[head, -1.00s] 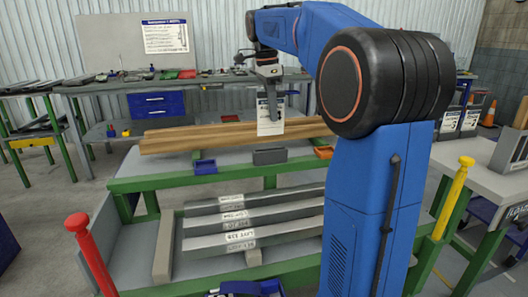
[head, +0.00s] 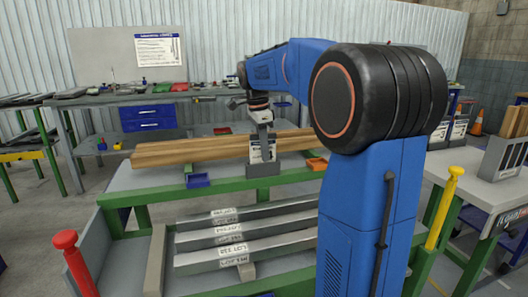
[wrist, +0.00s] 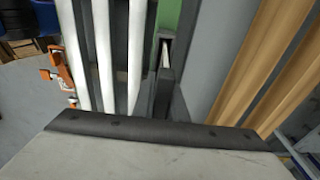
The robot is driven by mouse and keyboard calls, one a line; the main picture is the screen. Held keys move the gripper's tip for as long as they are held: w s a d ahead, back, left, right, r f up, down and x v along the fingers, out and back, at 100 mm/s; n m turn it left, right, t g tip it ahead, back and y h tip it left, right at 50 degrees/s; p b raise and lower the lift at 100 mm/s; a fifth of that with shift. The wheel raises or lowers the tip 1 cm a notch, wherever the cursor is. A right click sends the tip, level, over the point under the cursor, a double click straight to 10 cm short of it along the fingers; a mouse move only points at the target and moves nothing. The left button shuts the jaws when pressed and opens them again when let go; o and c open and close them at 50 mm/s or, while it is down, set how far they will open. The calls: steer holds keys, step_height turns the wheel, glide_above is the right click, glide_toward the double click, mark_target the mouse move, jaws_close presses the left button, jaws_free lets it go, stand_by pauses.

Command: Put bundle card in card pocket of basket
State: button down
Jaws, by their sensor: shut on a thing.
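The bundle card (head: 256,154), a white sheet with dark print, hangs upright from my gripper (head: 263,136), which is shut on its upper part. I cannot make out a separate basket.
Long wooden beams (head: 190,152) lie behind the pocket. Labelled grey bars (head: 235,240) lie on the shelf below. Red (head: 66,243) and yellow (head: 450,190) posts stand at the front corners.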

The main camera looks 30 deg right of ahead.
steer(key=shift+f, duration=0.1)
steer(key=c, duration=1.8)
jaws_free()
steer(key=shift+o, duration=0.2)
steer(key=r, duration=0.4)
steer(key=a+r, duration=0.1)
steer(key=r, duration=0.7)
steer(key=shift+w+a+r, duration=0.1)
steer(key=shift+w+a, duration=0.1)
steer(key=s+a+f+n+t, duration=0.1)
steer(key=s+a+f+n, duration=0.4)
steer(key=s+f+n, duration=0.2)
steer(key=s+a+f+n+t+y, duration=0.1)
steer(key=s+a+f+n, duration=0.4)
steer(key=s+f, duration=0.6)
steer(key=s+a+f+n+t, duration=0.3)
steer(key=s+f+n, duration=0.6)
steer(key=s, duration=0.3)
steer(key=shift+s+a, duration=0.25)
steer(key=shift+a, duration=0.65)
